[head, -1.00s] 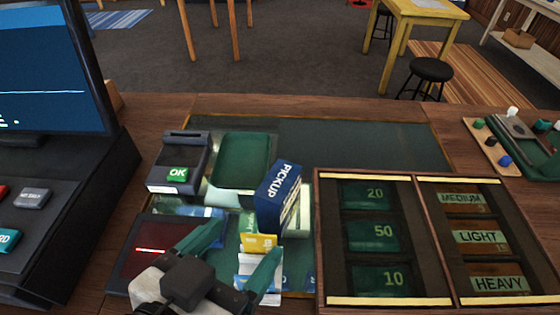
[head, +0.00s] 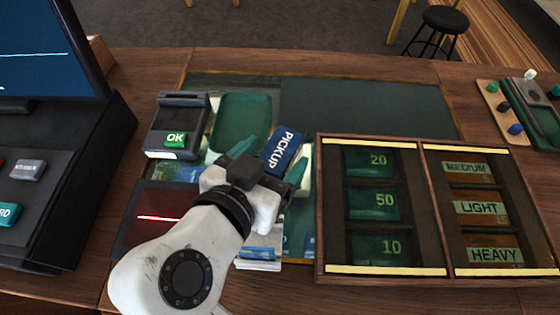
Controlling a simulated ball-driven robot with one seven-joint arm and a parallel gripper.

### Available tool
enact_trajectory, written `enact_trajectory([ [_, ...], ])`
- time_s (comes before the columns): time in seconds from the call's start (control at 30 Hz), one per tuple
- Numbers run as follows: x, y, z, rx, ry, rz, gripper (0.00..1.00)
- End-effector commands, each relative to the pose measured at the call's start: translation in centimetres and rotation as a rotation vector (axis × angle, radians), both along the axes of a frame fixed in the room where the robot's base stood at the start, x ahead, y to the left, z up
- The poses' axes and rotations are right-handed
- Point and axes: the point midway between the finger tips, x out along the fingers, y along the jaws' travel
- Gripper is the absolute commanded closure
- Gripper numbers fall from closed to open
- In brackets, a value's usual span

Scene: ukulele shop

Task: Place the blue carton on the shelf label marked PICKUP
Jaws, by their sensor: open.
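A blue block-shaped carton (head: 283,150) with PICKUP in white letters stands on the counter, left of the wooden compartment tray. My gripper (head: 270,160) is open, with one green finger to the left of the carton and the other at its right. I cannot tell whether either finger touches it. My gripper's body hides the carton's lower part and most of the cards below it. The word PICKUP shows only on this blue thing; I see no separate shelf label with that word.
The wooden tray (head: 316,268) with number and weight compartments borders the gripper's right. An OK device (head: 178,125) and a green dish (head: 241,121) stand behind left. A red-lit scanner (head: 150,218) lies left. The dark green mat (head: 370,105) is clear behind.

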Motion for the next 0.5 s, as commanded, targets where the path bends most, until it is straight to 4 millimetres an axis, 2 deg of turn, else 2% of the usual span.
enact_trajectory([
  [0.2,2.1,-1.1,-0.9,-0.001,0.000,0.000,0.22],
  [0.5,2.4,-1.2,-1.1,0.000,-0.001,0.001,0.24],
])
